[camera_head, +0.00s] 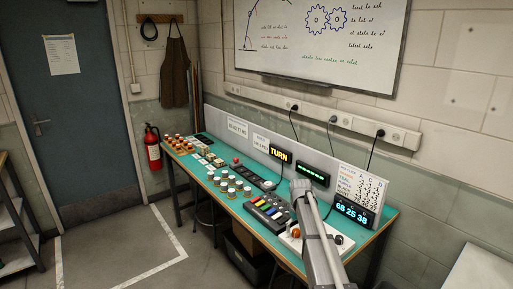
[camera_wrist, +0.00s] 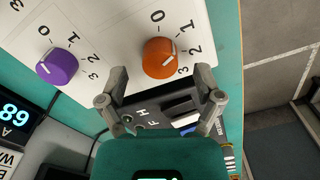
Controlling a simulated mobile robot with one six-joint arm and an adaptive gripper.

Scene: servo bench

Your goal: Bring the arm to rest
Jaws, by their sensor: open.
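My gripper (camera_wrist: 162,75) is open and empty in the wrist view, its two fingers spread apart. An orange knob (camera_wrist: 159,58) on a white panel (camera_wrist: 110,35) shows just beyond and between the fingertips. A purple knob (camera_wrist: 57,67) sits on the same panel to the left. I cannot tell whether a finger touches anything. In the head view my arm (camera_head: 318,240) reaches from the bottom edge over the right part of the teal bench (camera_head: 214,204). The arm hides part of the panel there, and the fingers cannot be made out.
The bench carries a row of coloured keys (camera_head: 268,212), several jars (camera_head: 228,183), a lit "TURN" sign (camera_head: 280,154) and a number display (camera_head: 352,211). A wall with sockets (camera_head: 290,104) stands behind. Open floor (camera_head: 130,245) lies to the left, near a fire extinguisher (camera_head: 153,148).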

